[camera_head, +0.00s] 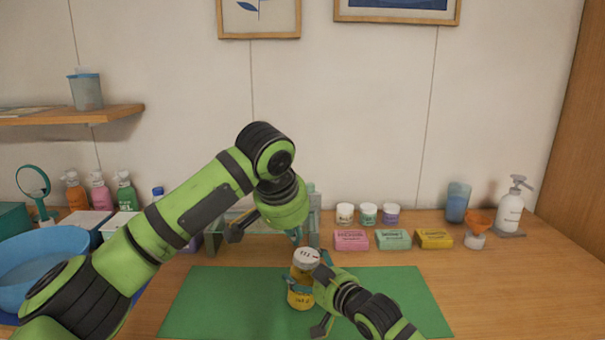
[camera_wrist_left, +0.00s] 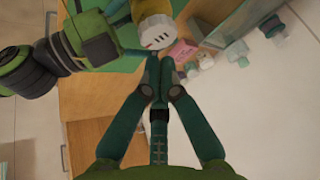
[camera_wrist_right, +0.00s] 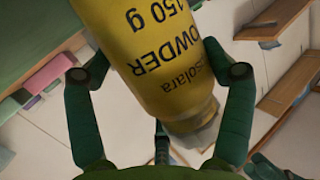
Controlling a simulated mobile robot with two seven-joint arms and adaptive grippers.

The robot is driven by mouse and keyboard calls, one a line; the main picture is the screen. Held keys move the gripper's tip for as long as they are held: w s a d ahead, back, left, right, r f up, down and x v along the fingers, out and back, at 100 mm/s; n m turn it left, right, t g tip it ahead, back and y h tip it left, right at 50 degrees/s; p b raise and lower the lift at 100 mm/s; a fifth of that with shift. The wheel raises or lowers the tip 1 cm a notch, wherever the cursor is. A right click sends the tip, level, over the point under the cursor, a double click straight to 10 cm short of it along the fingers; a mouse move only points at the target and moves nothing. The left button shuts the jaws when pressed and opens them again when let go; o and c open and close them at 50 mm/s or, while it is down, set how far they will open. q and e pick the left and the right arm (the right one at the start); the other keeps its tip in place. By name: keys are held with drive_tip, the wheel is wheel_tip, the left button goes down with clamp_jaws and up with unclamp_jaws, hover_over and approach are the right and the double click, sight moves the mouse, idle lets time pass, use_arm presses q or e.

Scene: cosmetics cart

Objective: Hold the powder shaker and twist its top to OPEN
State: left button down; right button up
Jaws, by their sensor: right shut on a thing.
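The powder shaker (camera_head: 300,298) is a yellow bottle with a white top (camera_head: 307,258); it stands upright, slightly tilted, above the green mat. My right gripper (camera_head: 303,284) is shut around its body. In the right wrist view the yellow body (camera_wrist_right: 160,65), lettered "POWDER 150 g", sits between the fingers. My left gripper (camera_head: 298,238) points down just above the white top. In the left wrist view its fingertips (camera_wrist_left: 158,62) are together and empty, and the white top (camera_wrist_left: 155,33) with red marks lies just beyond them, seemingly apart.
The green mat (camera_head: 225,300) covers the table's middle. Behind it are pink (camera_head: 351,240), green (camera_head: 393,239) and yellow (camera_head: 434,239) boxes and small jars (camera_head: 368,214). A pump bottle (camera_head: 511,210) stands right, a blue basin (camera_head: 35,270) left.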

sight(304, 269)
drive_tip(key=shift+f, duration=0.25)
use_arm(q)
wheel_tip(304, 269, down, 7)
drive_tip(key=shift+w+a, duration=0.2)
drive_tip(key=shift+a, duration=0.1)
drive_tip(key=shift+w+d+r, duration=0.1)
drive_tip(key=shift+w+d, duration=0.05)
drive_tip(key=shift+w, duration=0.05)
idle(0.6)
drive_tip(key=shift+w+d, duration=0.2)
drive_tip(key=shift+w, duration=0.05)
use_arm(e)
drive_tip(key=shift+s+a, duration=0.15)
use_arm(q)
drive_tip(key=shift+s+d, duration=0.3)
drive_tip(key=shift+d, duration=0.3)
use_arm(e)
drive_tip(key=shift+s+a+r, duration=0.1)
drive_tip(key=shift+a+r, duration=0.05)
drive_tip(key=shift+r, duration=0.05)
use_arm(q)
drive_tip(key=shift+s+a, duration=0.15)
drive_tip(key=shift+s, duration=0.1)
idle(0.4)
drive_tip(key=shift+s+r, duration=0.2)
drive_tip(key=shift+r, duration=2.7)
use_arm(e)
drive_tip(key=shift+w+d+f, duration=0.1)
drive_tip(key=shift+w+d, duration=0.15)
drive_tip(key=shift+d, duration=0.1)
